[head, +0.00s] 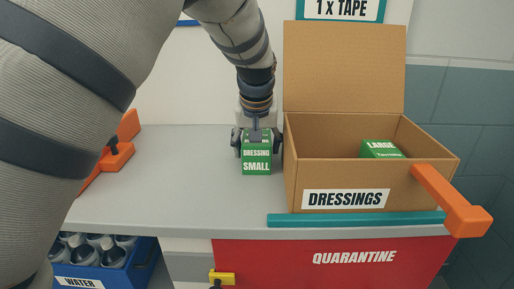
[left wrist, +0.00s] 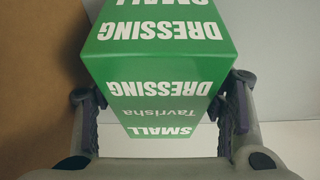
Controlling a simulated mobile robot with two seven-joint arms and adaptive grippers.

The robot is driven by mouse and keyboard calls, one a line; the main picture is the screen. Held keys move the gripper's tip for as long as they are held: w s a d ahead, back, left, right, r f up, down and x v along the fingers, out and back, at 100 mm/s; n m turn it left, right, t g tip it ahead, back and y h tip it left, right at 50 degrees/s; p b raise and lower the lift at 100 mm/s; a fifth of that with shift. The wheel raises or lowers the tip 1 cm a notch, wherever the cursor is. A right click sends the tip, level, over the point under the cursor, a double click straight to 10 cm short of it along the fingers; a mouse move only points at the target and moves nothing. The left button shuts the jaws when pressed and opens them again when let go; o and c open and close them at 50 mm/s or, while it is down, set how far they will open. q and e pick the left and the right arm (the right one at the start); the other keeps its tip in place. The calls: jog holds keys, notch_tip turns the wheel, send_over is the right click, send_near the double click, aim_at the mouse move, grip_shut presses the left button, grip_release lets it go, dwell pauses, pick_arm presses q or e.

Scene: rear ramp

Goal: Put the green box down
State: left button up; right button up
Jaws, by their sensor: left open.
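The green box (head: 257,162), labelled small dressing in white, stands upright and appears to rest on the grey counter (head: 180,200), just left of the cardboard box. My left gripper (head: 257,146) reaches down to it from above and behind, with one finger on each side. In the left wrist view the green box (left wrist: 160,65) lies between the open fingers of my left gripper (left wrist: 162,108), and gaps show beside its lower end. The contact of its base with the counter is not clear. My right gripper is not in view.
An open cardboard box (head: 294,180) labelled dressings holds another green box (head: 380,149). An orange handle (head: 450,203) juts out at its front right. A teal strip (head: 355,219) runs along the counter edge above a red quarantine bin (head: 320,265).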

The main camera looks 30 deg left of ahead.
pick_arm(q)
jog(key=shift+f, duration=0.25)
jog(key=c, duration=1.2)
notch_tip(320, 180, up, 19)
jog(key=shift+f, duration=0.2)
